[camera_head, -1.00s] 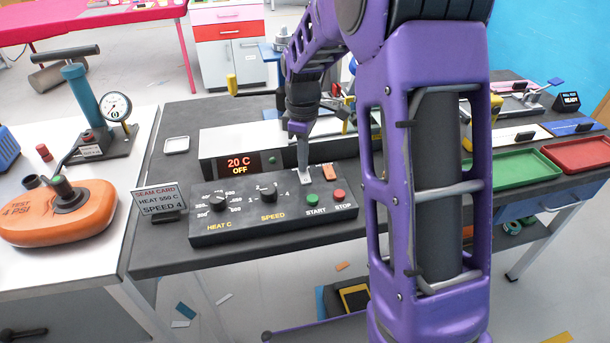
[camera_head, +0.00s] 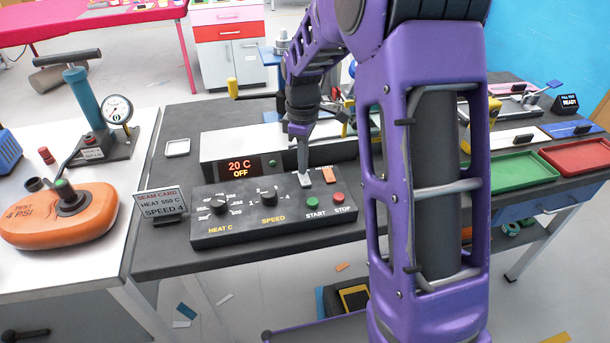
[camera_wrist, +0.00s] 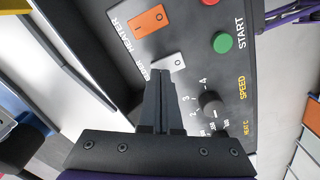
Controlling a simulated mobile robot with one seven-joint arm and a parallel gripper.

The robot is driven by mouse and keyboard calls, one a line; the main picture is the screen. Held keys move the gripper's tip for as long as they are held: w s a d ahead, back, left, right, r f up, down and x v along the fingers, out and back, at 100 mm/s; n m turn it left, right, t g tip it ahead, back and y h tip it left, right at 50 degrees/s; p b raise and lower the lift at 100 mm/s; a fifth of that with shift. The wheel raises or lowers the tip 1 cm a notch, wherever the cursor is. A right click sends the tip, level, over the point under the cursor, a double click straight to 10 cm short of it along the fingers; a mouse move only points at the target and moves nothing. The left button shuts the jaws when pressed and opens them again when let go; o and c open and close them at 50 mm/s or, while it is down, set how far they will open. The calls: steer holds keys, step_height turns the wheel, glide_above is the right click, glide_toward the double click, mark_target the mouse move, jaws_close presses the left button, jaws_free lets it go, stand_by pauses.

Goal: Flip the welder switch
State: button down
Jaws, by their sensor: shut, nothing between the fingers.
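The black control panel (camera_head: 235,233) on the dark bench carries a white-grey rocker switch (camera_head: 307,182), left of an orange rocker (camera_head: 328,174). In the wrist view, the white switch (camera_wrist: 172,63) is marked with an O; its label is partly hidden and hard to read. The orange rocker (camera_wrist: 149,20) is labelled HEATER. My gripper (camera_head: 303,172) points down, shut and empty. Its fingertips (camera_wrist: 163,72) are at the white switch and cover part of it; I cannot tell whether they press it. The display (camera_head: 239,168) reads 20 C OFF.
The green START button (camera_head: 312,203), red STOP button (camera_head: 338,198) and black HEAT (camera_head: 218,205) and SPEED (camera_head: 268,194) knobs are close by. A seam card (camera_head: 160,203) reads HEAT 550 C, SPEED 4. The long white-topped housing (camera_head: 222,143) stands behind the panel.

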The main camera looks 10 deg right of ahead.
steer(key=shift+r+p, duration=2)
steer(key=shift+r, duration=0.85)
